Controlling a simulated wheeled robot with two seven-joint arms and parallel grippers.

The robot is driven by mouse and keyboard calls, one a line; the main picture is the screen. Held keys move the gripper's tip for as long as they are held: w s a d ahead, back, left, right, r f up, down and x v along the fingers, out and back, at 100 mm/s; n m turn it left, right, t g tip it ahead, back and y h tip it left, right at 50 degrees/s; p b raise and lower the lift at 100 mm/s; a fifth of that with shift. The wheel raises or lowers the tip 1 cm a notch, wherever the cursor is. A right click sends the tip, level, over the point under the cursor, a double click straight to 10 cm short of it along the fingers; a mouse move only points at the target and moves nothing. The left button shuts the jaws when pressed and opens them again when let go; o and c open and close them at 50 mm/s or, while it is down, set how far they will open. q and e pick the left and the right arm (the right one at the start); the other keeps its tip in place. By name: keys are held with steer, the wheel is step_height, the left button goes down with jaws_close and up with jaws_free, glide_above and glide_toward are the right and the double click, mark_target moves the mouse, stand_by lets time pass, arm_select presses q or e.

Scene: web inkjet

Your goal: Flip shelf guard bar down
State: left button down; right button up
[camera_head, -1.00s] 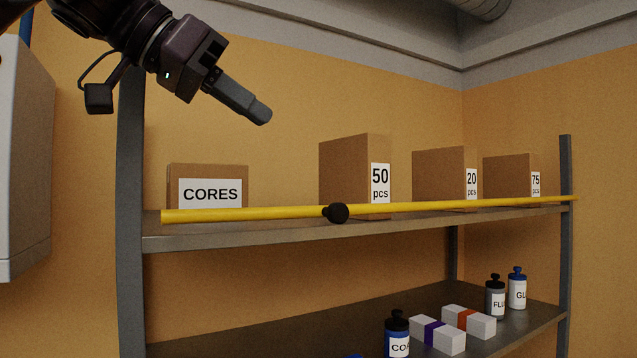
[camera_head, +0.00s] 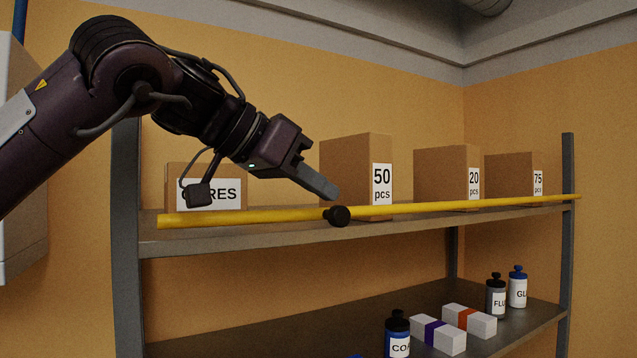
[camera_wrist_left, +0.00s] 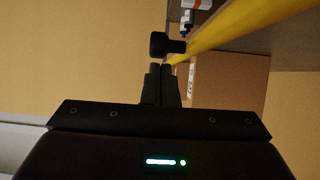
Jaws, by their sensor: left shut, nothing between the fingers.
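The yellow guard bar (camera_head: 440,207) runs along the front of the upper shelf (camera_head: 250,234), level with the bottoms of the boxes. A black knob (camera_head: 337,216) sticks out from its middle. My left gripper (camera_head: 332,193) is shut and empty, just above and a little left of the knob; I cannot tell whether it touches. In the left wrist view the shut fingertips (camera_wrist_left: 161,70) are close to the knob (camera_wrist_left: 166,45), and the yellow bar (camera_wrist_left: 235,22) runs off to the upper right. My right gripper is not in view.
Cardboard boxes stand behind the bar: CORES (camera_head: 225,195), 50 pcs (camera_head: 350,165), 20 pcs (camera_head: 440,175) and 75 pcs (camera_head: 508,172). The lower shelf (camera_head: 300,325) holds bottles and small cartons. Grey posts (camera_head: 128,280) stand at both ends. A pale cabinet (camera_head: 20,255) is at the left.

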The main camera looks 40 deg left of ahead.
arm_select(q)
steer(key=shift+f, duration=0.2)
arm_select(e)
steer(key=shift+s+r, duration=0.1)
arm_select(q)
steer(key=shift+d, duration=0.2)
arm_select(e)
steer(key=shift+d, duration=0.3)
